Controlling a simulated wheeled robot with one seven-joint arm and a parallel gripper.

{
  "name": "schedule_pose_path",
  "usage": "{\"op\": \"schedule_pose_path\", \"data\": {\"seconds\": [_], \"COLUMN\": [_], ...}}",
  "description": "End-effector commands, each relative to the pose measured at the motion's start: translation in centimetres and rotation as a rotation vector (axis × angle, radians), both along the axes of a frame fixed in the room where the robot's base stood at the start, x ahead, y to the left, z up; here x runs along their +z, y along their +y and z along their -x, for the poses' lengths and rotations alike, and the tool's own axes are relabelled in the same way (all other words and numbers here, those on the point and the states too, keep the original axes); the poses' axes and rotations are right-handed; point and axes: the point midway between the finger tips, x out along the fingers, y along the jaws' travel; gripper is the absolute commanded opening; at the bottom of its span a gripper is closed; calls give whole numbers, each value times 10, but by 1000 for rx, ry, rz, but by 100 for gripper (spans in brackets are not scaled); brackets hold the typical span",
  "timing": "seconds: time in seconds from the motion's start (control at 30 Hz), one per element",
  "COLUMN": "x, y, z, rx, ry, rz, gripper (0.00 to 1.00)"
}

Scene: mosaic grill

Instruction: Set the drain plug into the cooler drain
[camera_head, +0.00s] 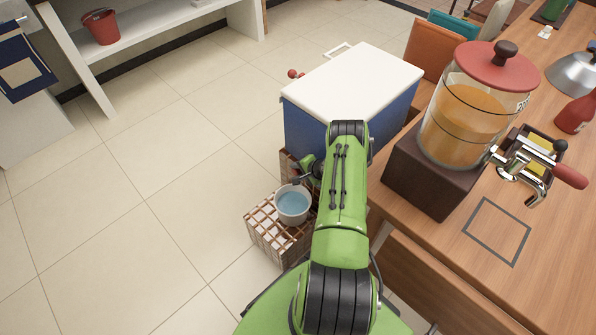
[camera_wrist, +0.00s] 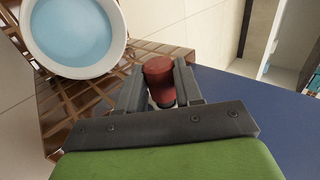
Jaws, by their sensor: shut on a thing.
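The cooler (camera_head: 350,85) is a blue box with a white lid, at the centre of the head view. Its blue side (camera_wrist: 275,115) fills the right of the wrist view. The drain plug (camera_wrist: 159,75) is a short red cylinder. My gripper (camera_wrist: 159,92) is shut on it, with one finger on each side. In the head view my gripper (camera_head: 303,173) is low by the cooler's near left corner, partly hidden by my arm. The drain opening is not visible in either view, and I cannot tell whether the plug touches the cooler.
A white bucket of blue water (camera_head: 292,204) stands on a slatted crate (camera_head: 268,236) close beside my gripper. A wooden counter (camera_head: 455,255) with a drink dispenser (camera_head: 465,110) is on the right. The tiled floor on the left is clear.

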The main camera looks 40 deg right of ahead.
Motion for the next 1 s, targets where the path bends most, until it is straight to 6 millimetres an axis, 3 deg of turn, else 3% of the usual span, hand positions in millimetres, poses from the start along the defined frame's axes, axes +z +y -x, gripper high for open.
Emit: {"op": "schedule_pose_path", "data": {"seconds": [0.4, 0.43, 0.6, 1.0], "x": [0, 0, 0, 0], "y": [-11, -11, -11, -11], "z": [0, 0, 0, 0], "rx": [-1, -1, -1, 0], "ry": [0, 0, 1, 1], "rz": [1, 1, 1, 0], "gripper": [0, 36, 62, 65]}}
